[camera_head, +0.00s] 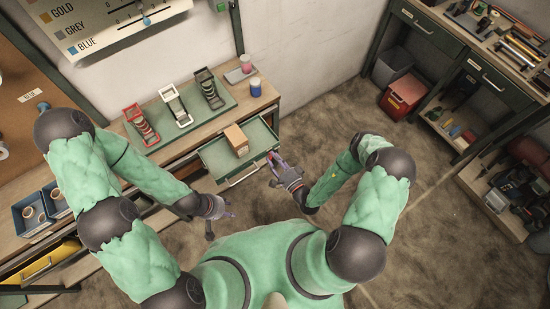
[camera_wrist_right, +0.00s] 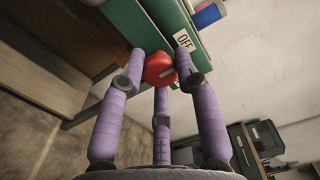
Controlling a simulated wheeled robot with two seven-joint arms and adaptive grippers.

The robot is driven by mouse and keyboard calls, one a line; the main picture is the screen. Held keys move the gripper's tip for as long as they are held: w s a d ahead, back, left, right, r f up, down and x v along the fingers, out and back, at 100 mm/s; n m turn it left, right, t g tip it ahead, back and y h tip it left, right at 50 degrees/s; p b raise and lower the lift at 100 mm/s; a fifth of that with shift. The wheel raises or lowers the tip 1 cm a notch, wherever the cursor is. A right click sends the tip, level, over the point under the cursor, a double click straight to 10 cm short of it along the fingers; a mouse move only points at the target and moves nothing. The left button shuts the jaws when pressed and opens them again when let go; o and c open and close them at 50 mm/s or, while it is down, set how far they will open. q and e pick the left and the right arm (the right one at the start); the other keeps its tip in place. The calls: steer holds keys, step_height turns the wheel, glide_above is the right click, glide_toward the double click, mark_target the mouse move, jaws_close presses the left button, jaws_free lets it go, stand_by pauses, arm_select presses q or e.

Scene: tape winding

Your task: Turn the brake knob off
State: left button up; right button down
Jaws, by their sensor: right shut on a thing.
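The red brake knob (camera_wrist_right: 160,69) sits between the fingers of my right gripper (camera_wrist_right: 160,80) in the right wrist view. The gripper is shut on it. An OFF label (camera_wrist_right: 184,40) is on the green panel just beyond the knob. In the head view my right gripper (camera_head: 276,164) is at the right end of the green tray drawer (camera_head: 215,156), and the knob is mostly hidden by it. My left gripper (camera_head: 219,212) hangs near the front of the bench, away from the knob. Its fingers are too small to tell whether they are open.
A cardboard box (camera_head: 237,140) is in the green drawer. Red, white and dark tape racks stand on the green mat (camera_head: 187,130) behind it. A blue-and-white cup (camera_head: 255,87) is at the bench's right end. Open floor (camera_head: 330,110) lies to the right.

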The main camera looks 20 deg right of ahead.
steer(key=shift+n, duration=0.4)
steer(key=c, duration=0.9)
jaws_free()
steer(key=shift+s, duration=0.15)
steer(key=v, duration=1.1)
steer(key=shift+s+d, duration=0.15)
steer(key=shift+s, duration=0.2)
